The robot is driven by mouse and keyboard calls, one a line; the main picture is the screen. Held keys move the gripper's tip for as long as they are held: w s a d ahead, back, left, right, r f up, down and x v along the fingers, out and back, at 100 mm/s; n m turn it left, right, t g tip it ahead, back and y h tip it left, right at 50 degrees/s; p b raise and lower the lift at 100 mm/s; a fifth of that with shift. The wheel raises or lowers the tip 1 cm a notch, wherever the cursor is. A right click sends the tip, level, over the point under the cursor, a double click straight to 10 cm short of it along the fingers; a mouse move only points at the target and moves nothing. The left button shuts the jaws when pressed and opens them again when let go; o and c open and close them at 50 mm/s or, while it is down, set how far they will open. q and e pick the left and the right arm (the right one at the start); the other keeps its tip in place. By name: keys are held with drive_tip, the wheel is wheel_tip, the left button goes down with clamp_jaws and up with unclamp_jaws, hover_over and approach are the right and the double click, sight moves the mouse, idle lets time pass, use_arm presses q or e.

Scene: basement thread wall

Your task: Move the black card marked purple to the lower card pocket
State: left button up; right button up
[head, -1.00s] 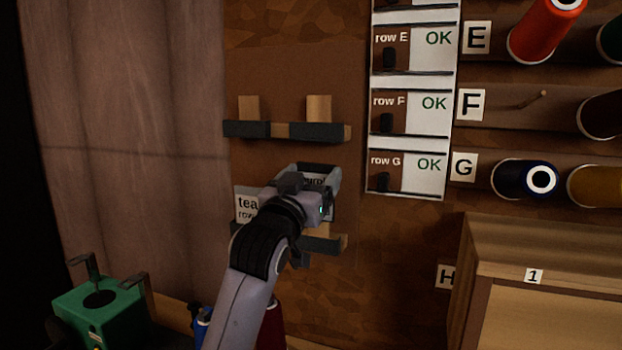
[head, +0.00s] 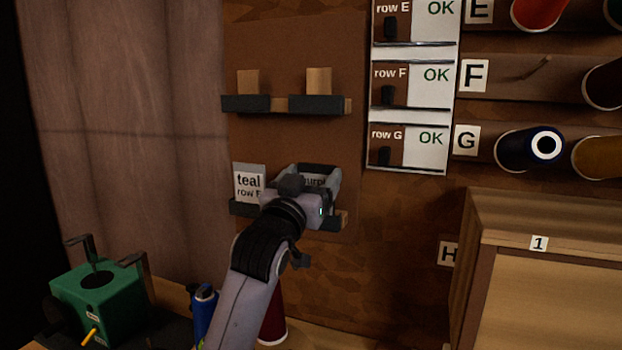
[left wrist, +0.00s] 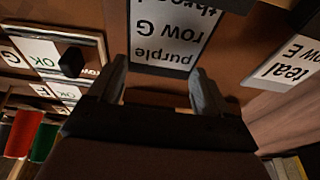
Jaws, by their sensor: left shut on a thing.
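The black card marked purple (head: 318,182) is between the fingers of my left gripper (head: 308,174), in front of the right-hand pocket of the lower rail (head: 330,223). Its white label, reading purple and row G, shows upside down in the left wrist view (left wrist: 172,35), between the two fingers (left wrist: 160,82). My gripper and wrist hide the card's lower part, so I cannot tell whether it sits inside the pocket. A card marked teal (head: 249,185) stands in the left-hand lower pocket. My right gripper is not in view.
The upper rail (head: 270,103) has two pockets with no card showing. Row cards marked OK (head: 425,138) hang to the right, beside thread spools (head: 528,148). A wooden box (head: 535,265) stands lower right. A green device (head: 100,300) and a blue bottle (head: 204,308) are lower left.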

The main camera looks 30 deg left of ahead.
use_arm(q)
drive_tip(key=shift+f, duration=0.2)
idle(0.5)
drive_tip(key=shift+f, duration=0.15)
drive_tip(key=o, duration=0.7)
drive_tip(key=shift+b+v, duration=0.55)
drive_tip(key=shift+v, duration=3)
